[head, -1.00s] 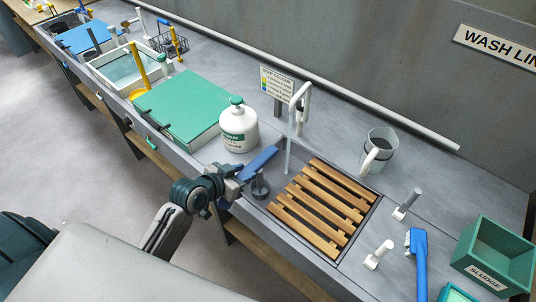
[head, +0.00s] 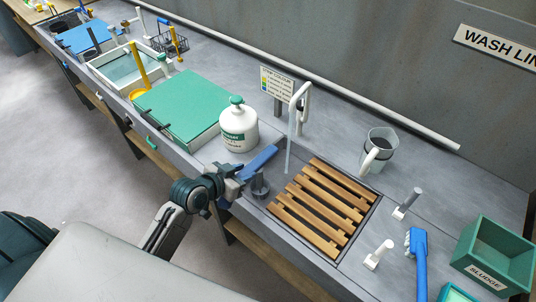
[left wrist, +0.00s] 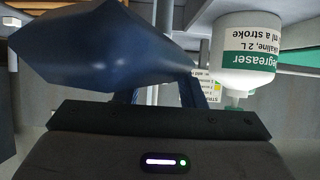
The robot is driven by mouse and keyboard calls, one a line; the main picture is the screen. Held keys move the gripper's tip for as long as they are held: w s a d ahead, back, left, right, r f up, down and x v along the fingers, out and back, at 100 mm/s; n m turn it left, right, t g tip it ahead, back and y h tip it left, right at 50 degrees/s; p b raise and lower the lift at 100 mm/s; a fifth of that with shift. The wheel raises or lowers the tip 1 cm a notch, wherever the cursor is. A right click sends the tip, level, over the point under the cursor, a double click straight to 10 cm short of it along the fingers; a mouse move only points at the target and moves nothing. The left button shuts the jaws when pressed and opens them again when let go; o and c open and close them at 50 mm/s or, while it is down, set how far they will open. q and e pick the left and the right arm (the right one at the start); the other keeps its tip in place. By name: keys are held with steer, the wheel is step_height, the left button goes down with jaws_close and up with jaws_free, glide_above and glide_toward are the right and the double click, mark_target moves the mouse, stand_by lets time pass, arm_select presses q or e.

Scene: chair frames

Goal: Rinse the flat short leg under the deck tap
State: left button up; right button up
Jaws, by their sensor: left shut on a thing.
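The flat short leg is a blue flat bar (head: 260,161). My left gripper (head: 236,178) is shut on its near end and holds it above the front left of the sink. The leg also fills the upper left of the left wrist view (left wrist: 100,45). The white deck tap (head: 304,97) stands behind the sink, with a thin pale stream (head: 288,150) hanging from its spout. The leg's far tip is just left of this stream. I cannot tell whether they touch. My right gripper is not in view.
A wooden slatted rack (head: 325,208) covers the sink. A white degreaser bottle (head: 238,128) stands close behind the leg; it also shows in the left wrist view (left wrist: 247,50). A grey jug (head: 379,152), a blue brush (head: 418,262) and a green sludge bin (head: 494,252) are to the right.

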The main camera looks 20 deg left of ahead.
arm_select(q)
steer(key=shift+r+p, duration=2.8)
steer(key=shift+r, duration=0.7)
step_height(320, 180, up, 10)
